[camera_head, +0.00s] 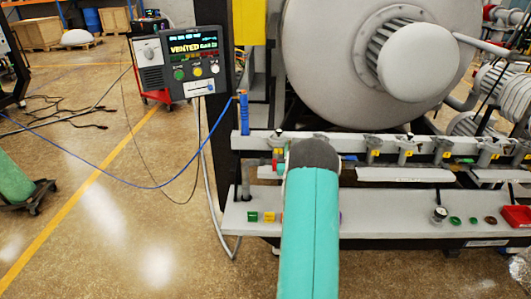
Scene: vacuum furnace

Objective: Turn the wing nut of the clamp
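A pale horizontal rail (345,142) runs in front of the furnace. Several small metal clamp-like fittings with yellow tags sit along it, one right of my arm (374,146), another at the middle right (406,146). They are too small to make out a wing nut, and I cannot tell which is the task's clamp. My teal arm link with a dark grey end reaches up from the bottom and covers part of the rail and the shelf below. My gripper is not visible; it seems hidden beyond the arm.
A round furnace door (325,70) stands behind the rail. A control panel (195,55) reads "VENTED" at upper left. A blue upright handle (244,115) stands at the rail's left end. A lower shelf (390,222) holds small coloured parts. Cables hang left; open floor lies there.

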